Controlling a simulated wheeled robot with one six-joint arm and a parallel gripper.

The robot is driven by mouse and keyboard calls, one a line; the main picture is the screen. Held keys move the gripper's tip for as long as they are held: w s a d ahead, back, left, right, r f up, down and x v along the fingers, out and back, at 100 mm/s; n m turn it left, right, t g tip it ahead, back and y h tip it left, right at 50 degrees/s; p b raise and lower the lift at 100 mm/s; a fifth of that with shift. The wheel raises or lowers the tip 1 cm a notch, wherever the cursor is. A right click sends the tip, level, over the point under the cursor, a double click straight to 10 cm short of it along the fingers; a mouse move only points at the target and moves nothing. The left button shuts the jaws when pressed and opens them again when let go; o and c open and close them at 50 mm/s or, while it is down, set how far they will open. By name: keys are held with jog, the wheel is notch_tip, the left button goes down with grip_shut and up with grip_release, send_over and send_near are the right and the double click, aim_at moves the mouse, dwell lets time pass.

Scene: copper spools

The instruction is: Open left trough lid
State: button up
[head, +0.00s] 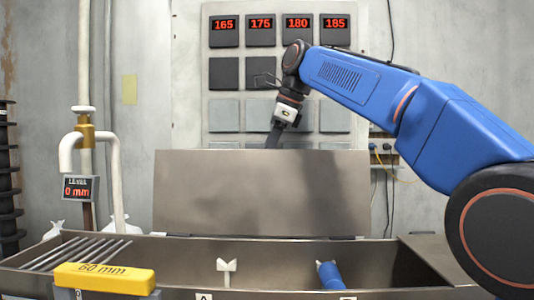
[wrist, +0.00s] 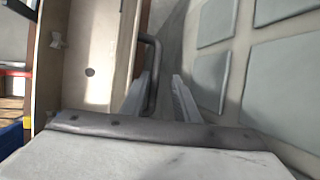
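The trough lid (head: 262,192) is a wide grey-brown metal panel standing nearly upright at the back edge of the trough (head: 190,250), whose inside is exposed. My gripper (head: 272,137) is behind the lid's top edge in the head view, with its fingertips partly hidden by the lid. In the wrist view, the two fingers of my gripper (wrist: 160,95) are apart. A dark bent handle (wrist: 156,65) on the lid passes between them, close to the left finger. A clear gap shows beside the right finger.
A white forked support (head: 227,268) and a blue cylinder (head: 329,274) are in the trough. A yellow 60 mm block (head: 104,278) is at the front left. A pipe with a 0 mm level display (head: 80,188) stands left. A wall panel (head: 225,115) is close behind.

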jog(key=v, duration=1.2)
dwell(0.5)
